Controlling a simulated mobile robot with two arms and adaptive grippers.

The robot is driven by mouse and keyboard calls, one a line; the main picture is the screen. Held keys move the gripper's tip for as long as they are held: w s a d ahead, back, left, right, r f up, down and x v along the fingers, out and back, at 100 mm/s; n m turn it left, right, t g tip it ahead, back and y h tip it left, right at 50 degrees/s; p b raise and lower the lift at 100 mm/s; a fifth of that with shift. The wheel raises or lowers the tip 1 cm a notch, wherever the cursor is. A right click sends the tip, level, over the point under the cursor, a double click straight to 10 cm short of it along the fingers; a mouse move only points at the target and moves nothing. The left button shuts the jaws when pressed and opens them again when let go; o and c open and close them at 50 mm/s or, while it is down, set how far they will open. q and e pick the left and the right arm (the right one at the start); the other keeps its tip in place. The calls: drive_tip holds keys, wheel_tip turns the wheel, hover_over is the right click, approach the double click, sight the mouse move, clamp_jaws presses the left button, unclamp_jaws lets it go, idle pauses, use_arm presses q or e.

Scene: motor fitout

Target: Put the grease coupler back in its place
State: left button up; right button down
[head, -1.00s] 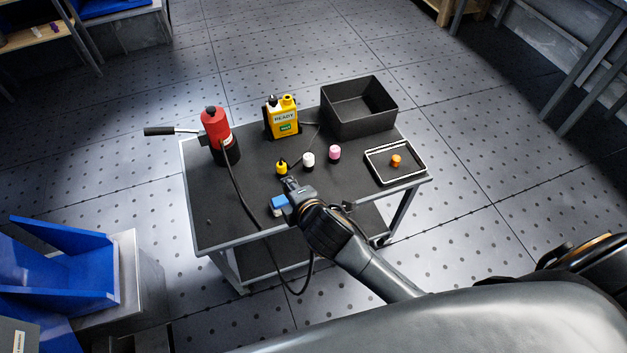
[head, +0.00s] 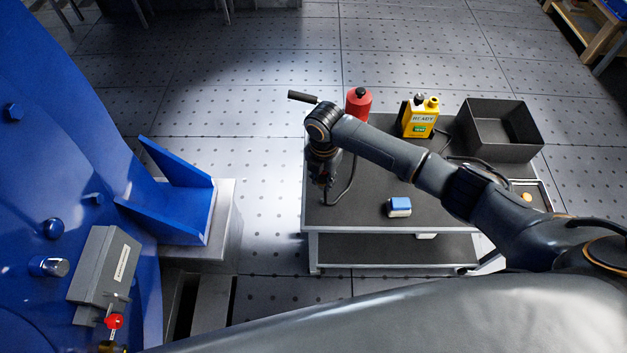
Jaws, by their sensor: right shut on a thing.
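My right gripper (head: 323,181) points down over the left edge of the cart's dark top (head: 365,215). It is shut on the grease coupler at the end of the black hose (head: 349,188). The coupler itself is mostly hidden by the fingers and too small to make out. The hose loops from the gripper up to the red grease pump (head: 359,103), which stands at the back left of the cart with its black handle to the left. My forearm hides the pump's lower part. My left gripper is not in view.
A blue-and-white block (head: 399,207) lies on the cart's front. A shallow tray (head: 546,194) is at right, partly behind my arm.

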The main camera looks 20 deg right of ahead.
drive_tip(key=shift+d, duration=0.1)
drive_tip(key=shift+r+p, duration=0.15)
drive_tip(key=shift+p, duration=0.2)
drive_tip(key=shift+f+b, duration=0.5)
drive_tip(key=shift+f, duration=0.25)
drive_tip(key=b, duration=0.3)
hover_over(322, 199)
drive_tip(key=shift+f, duration=2.15)
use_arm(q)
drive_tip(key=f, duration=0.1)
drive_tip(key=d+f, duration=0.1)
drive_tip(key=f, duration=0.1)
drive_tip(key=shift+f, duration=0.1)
use_arm(e)
drive_tip(key=shift+f, duration=0.15)
use_arm(q)
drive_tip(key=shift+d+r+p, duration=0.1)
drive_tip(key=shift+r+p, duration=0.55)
drive_tip(key=shift+p, duration=0.05)
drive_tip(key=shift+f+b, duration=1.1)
use_arm(e)
drive_tip(key=shift+f, duration=1.6)
drive_tip(key=c, duration=1)
unclamp_jaws()
